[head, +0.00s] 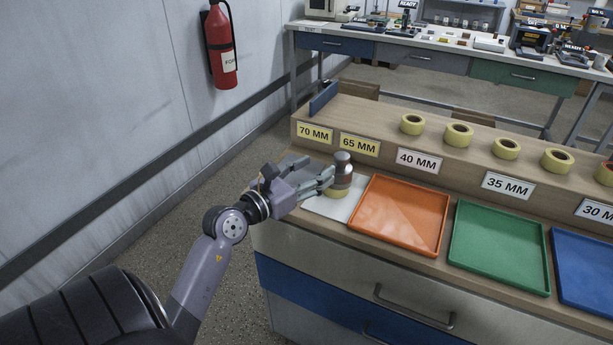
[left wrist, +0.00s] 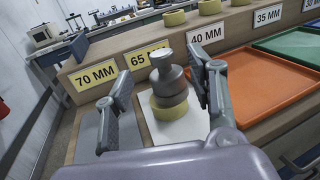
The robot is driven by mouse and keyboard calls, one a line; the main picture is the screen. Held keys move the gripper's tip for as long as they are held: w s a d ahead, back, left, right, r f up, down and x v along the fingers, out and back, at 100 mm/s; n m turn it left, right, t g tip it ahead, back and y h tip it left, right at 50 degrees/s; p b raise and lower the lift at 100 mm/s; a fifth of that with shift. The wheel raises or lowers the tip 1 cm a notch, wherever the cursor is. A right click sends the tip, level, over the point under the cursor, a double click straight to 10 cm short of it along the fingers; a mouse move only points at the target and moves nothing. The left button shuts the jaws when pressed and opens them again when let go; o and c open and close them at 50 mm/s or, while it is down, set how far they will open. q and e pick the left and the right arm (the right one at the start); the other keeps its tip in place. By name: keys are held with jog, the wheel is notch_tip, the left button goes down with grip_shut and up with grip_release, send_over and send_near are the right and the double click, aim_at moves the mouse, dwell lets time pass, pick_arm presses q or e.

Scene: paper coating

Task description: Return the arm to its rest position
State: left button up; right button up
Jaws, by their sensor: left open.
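My left gripper (head: 322,178) is at the left end of the counter, its fingers toward a grey metal weight (head: 343,168). The weight stands upright on a yellow roll (head: 337,192), which rests on a white sheet (head: 324,207). In the left wrist view the open fingers (left wrist: 160,95) are spread, one on each side of the weight (left wrist: 170,82), with a gap at the left finger; I cannot tell whether the right finger touches it. The yellow roll (left wrist: 169,108) shows under the weight. My right gripper is in neither view.
An orange tray (head: 398,238) lies right of the sheet, then a green tray (head: 500,284) and a blue tray (head: 590,303). A raised shelf behind holds several yellow rolls (head: 459,135) and size labels. A fire extinguisher (head: 219,48) hangs on the left wall. The floor left of the counter is clear.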

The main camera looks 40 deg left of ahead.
pick_arm(q)
jog(key=shift+s, duration=0.9)
